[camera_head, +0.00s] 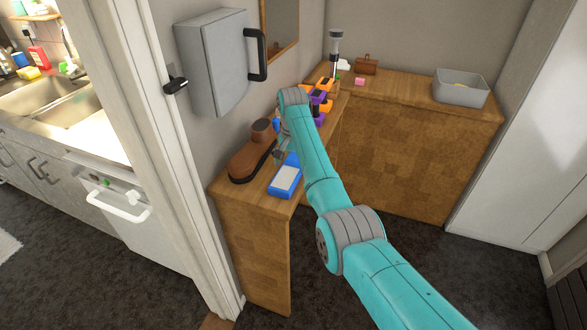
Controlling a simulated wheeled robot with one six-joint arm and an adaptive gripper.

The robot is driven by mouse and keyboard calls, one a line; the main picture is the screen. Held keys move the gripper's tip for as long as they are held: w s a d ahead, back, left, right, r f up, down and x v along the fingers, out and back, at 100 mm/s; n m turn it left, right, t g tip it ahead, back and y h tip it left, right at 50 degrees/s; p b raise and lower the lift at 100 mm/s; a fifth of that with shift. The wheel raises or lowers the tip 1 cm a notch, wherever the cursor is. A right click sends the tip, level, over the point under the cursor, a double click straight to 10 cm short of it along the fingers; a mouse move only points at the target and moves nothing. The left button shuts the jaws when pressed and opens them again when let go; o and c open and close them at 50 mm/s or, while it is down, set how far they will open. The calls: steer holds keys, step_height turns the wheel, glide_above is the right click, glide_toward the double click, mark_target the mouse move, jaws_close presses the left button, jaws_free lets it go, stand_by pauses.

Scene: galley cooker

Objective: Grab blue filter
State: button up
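A blue rectangular block with a white panel on its top, which looks like the blue filter (286,177), lies flat on the wooden counter near its front end. My teal arm reaches in from the lower right and bends down at its far joint. My gripper (281,156) hangs just behind the filter's far end. It is small and partly hidden by my arm, so I cannot see whether its fingers are apart or touch the filter.
A brown shoe-like object (252,155) stands left of the filter on the counter (226,190). Purple and orange pieces (318,97) lie further back. A grey bin (461,87) stands on the back counter. A grey wall box (215,62) hangs at left.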

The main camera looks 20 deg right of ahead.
steer(key=c, duration=1.1)
